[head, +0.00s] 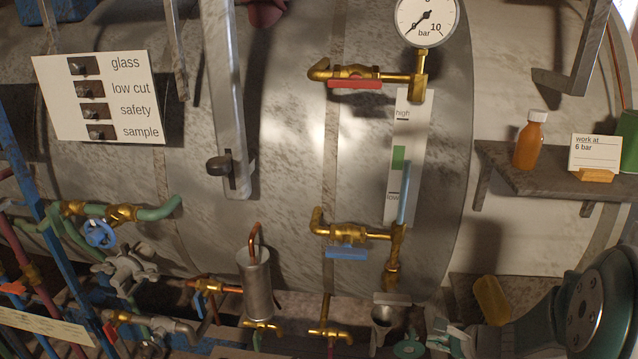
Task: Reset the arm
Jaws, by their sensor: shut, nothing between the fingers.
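A large metal vessel (290,120) fills the background, with a gauge (427,20), a red-handled valve (354,82) and a blue-handled valve (347,252). A shelf (545,180) holds an orange bottle (530,142) and a card (595,152). Pipes crowd the lower left.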

